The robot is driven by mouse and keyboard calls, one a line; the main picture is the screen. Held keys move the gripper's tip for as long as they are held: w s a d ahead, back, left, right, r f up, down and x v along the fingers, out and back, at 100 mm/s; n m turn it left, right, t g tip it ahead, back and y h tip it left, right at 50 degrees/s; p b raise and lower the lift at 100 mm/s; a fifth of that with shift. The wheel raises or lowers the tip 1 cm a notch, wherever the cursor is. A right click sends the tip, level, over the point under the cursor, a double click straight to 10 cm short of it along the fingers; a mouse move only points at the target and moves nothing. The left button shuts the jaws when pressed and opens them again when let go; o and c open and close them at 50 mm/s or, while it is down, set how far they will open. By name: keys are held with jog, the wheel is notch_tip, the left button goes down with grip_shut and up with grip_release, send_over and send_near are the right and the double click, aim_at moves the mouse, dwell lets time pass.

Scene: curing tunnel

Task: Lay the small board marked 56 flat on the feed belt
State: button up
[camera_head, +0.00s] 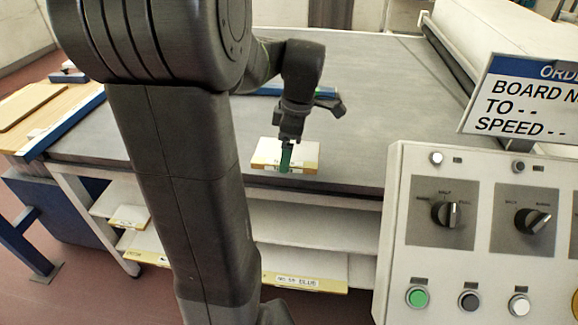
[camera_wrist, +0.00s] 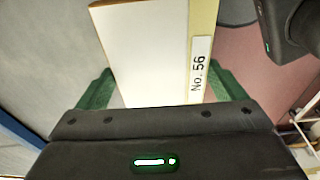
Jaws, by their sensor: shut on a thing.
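The small board (camera_head: 304,153) is white with a yellow edge and looks about level over the near edge of the grey feed belt (camera_head: 370,95). I cannot tell whether it touches the belt. In the wrist view the board (camera_wrist: 145,50) carries the label "No. 56" along its right edge. My gripper (camera_head: 286,158) is shut on the board. In the wrist view its green fingers (camera_wrist: 163,90) stand at both sides of the board, whose near end is hidden by the gripper body.
A control panel (camera_head: 480,260) with knobs and buttons stands at the right, below an order sign (camera_head: 520,105). Shelves (camera_head: 315,225) under the belt hold other labelled boards (camera_head: 305,283). A wooden side table (camera_head: 30,110) is at the left. Much of the belt is clear.

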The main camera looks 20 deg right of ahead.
aim_at(289, 177)
jog(key=shift+f, duration=3)
jog(key=shift+f+b, duration=0.15)
jog(key=shift+b, duration=0.15)
jog(key=o, duration=0.8)
jog(key=shift+o, duration=0.2)
jog(key=r, duration=0.4)
jog(key=d+r+p, duration=0.1)
jog(key=r, duration=0.3)
jog(key=s+r, duration=0.1)
jog(key=r, duration=0.3)
jog(key=shift+d+r, duration=0.15)
jog(key=shift+d, duration=0.1)
